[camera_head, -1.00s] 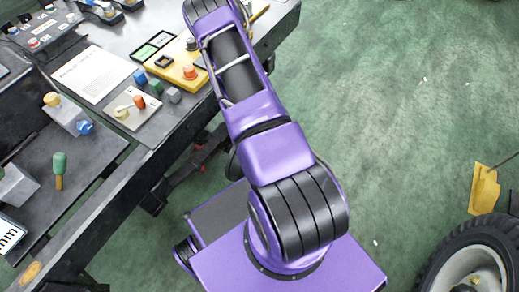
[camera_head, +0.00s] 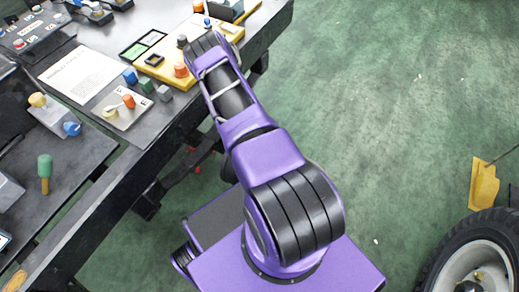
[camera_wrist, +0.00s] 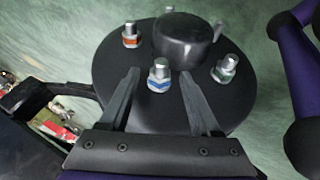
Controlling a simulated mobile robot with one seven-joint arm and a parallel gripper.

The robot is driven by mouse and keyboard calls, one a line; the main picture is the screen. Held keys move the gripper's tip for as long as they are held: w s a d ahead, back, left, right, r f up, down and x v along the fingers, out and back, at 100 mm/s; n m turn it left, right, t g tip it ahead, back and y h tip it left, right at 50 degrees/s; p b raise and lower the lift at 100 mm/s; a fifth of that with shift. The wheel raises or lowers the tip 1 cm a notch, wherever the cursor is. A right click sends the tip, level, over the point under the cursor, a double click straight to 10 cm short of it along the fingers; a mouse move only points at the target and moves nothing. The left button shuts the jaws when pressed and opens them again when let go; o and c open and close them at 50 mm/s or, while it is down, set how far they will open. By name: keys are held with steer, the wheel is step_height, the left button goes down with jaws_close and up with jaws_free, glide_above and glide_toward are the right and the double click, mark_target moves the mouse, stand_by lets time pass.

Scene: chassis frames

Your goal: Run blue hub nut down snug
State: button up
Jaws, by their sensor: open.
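In the wrist view a round dark hub plate (camera_wrist: 112,77) carries several metal studs with nuts around a black central cap (camera_wrist: 183,38). The nut with a blue band (camera_wrist: 158,84) is on the stud nearest my gripper. My gripper (camera_wrist: 160,76) is open, with one dark finger on each side of the blue nut. I cannot tell whether either finger touches it, or how far down the nut sits. A nut with an orange-red band (camera_wrist: 130,38) is at upper left and one with a green band (camera_wrist: 226,70) at right. The gripper does not show in the head view.
In the head view a dark workbench (camera_head: 150,128) at left holds a white paper (camera_head: 83,73), a yellow tray (camera_head: 152,71) and a green-handled tool (camera_head: 45,172). A tyred wheel (camera_head: 440,262) stands at lower right. Green floor lies open right of my arm.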

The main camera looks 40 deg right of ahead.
jaws_close()
stand_by(0.4)
steer(key=shift+d+y, duration=0.15)
steer(key=shift+y, duration=0.15)
steer(key=shift+w+d+r+g+y, duration=0.1)
steer(key=shift+d+g+y, duration=0.05)
steer(key=shift+g+y, duration=0.25)
steer(key=shift+w+d+m+g+y, duration=0.15)
steer(key=shift+m+g+y, duration=0.1)
steer(key=shift+y, duration=0.35)
steer(key=shift+s+d+m+g+y, duration=0.15)
steer(key=shift+m+y, duration=0.1)
steer(key=shift+y, duration=0.35)
steer(key=shift+w+d+f+m+g+y, duration=0.15)
steer(key=shift+g+y, duration=0.2)
steer(key=shift+y, duration=0.5)
steer(key=shift+w+d+m+g+y, duration=0.15)
steer(key=shift+g+y, duration=0.25)
steer(key=shift+y, duration=0.4)
steer(key=shift+d+f+m+g+y, duration=0.1)
steer(key=shift+m+g+y, duration=0.2)
steer(key=shift+y, duration=0.55)
